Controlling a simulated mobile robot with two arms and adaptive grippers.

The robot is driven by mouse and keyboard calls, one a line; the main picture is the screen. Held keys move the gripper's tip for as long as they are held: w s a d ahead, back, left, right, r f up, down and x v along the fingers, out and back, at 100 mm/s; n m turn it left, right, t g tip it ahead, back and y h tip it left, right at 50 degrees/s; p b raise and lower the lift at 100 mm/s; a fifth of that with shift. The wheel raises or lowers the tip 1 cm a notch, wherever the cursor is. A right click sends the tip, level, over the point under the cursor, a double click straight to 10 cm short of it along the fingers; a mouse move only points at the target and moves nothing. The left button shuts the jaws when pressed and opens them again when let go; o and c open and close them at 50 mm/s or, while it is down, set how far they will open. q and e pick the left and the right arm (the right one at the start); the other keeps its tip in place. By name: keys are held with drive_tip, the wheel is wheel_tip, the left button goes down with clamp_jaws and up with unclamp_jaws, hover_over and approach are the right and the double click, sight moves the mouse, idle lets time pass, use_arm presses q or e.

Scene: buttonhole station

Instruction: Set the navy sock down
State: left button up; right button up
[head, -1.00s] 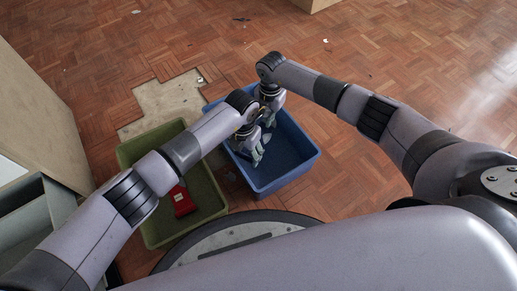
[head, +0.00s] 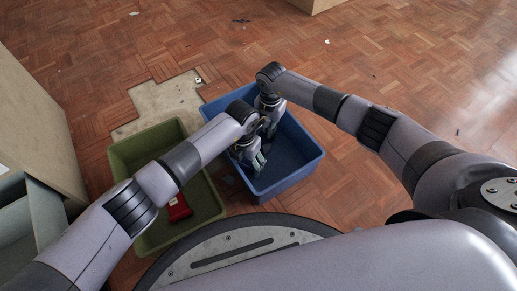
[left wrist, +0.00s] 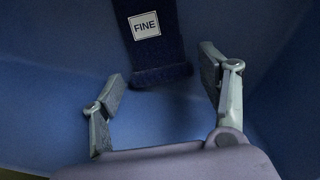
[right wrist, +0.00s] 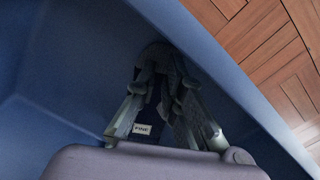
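The navy sock (left wrist: 157,50) has a white FINE label and hangs into the left wrist view from the top, inside the blue bin (head: 297,183). Its dark body and label (right wrist: 142,128) also show between the fingers in the right wrist view. My left gripper (left wrist: 163,85) is open and empty, with the sock's end just beyond and between its fingertips. My right gripper (right wrist: 165,62) has its fingertips drawn together on the sock's dark cloth. In the head view both grippers are in the blue bin, and my wrists hide the sock.
A green bin (head: 154,134) stands left of the blue bin and holds a red item (head: 178,208) with a white label. A grey container (head: 38,208) and a pale panel (head: 40,130) are at the left. Parquet floor beyond the bins is mostly clear.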

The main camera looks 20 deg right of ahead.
use_arm(q)
drive_tip(key=shift+o, duration=0.6)
use_arm(e)
drive_tip(key=shift+o, duration=0.7)
use_arm(q)
wheel_tip(320, 180, up, 36)
drive_tip(key=p, duration=3.5)
drive_tip(key=shift+f+p, duration=0.2)
drive_tip(key=shift+p, duration=0.1)
use_arm(e)
wheel_tip(320, 180, up, 47)
drive_tip(key=shift+f, duration=0.1)
